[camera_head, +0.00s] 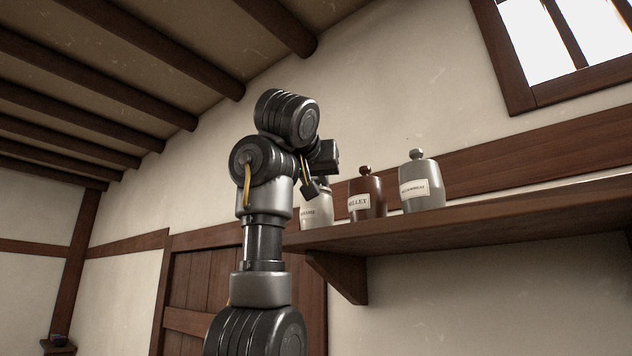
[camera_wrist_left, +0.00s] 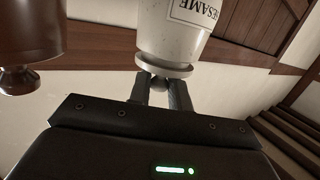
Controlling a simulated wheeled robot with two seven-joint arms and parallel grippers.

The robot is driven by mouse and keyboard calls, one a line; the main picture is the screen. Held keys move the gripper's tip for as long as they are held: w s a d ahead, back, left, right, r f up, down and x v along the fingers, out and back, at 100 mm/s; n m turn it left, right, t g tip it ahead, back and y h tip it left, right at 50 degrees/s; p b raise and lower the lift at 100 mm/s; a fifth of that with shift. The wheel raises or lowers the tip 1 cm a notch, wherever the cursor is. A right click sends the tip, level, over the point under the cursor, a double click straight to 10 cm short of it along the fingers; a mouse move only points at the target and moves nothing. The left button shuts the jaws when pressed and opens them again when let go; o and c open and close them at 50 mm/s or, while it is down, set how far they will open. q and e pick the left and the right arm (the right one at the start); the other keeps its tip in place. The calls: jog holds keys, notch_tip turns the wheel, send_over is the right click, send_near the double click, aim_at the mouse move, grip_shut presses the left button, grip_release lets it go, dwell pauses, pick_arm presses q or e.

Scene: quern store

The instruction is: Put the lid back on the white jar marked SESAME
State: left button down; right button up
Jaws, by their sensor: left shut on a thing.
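The white speckled jar marked SESAME (camera_wrist_left: 180,28) appears upside down in the wrist view, because that camera is turned over. In the head view the same pale jar (camera_head: 318,212) stands at the left end of the shelf, partly hidden behind my left arm. Its pale disc lid (camera_wrist_left: 166,70) is at the jar's mouth, roughly in line with it. I cannot tell whether it is fully seated. My left gripper (camera_wrist_left: 160,92) is shut on the lid's knob. In the head view this gripper (camera_head: 311,189) is right above the jar. My right gripper is not in view.
The brown MILLET jar (camera_head: 366,196) stands close to the right of the sesame jar, with its lid on. A grey lidded jar (camera_head: 422,184) stands further right. The wooden shelf (camera_head: 480,218) is clear beyond it. The wall is behind the jars.

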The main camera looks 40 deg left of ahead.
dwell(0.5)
pick_arm(q)
jog(key=c, duration=0.7)
grip_release()
jog(key=shift+r+p, duration=1.15)
jog(key=shift+r, duration=0.25)
jog(key=shift+r+p, duration=0.7)
jog(key=shift+r, duration=0.35)
jog(key=shift+s+r, duration=0.1)
jog(key=shift+r, duration=0.95)
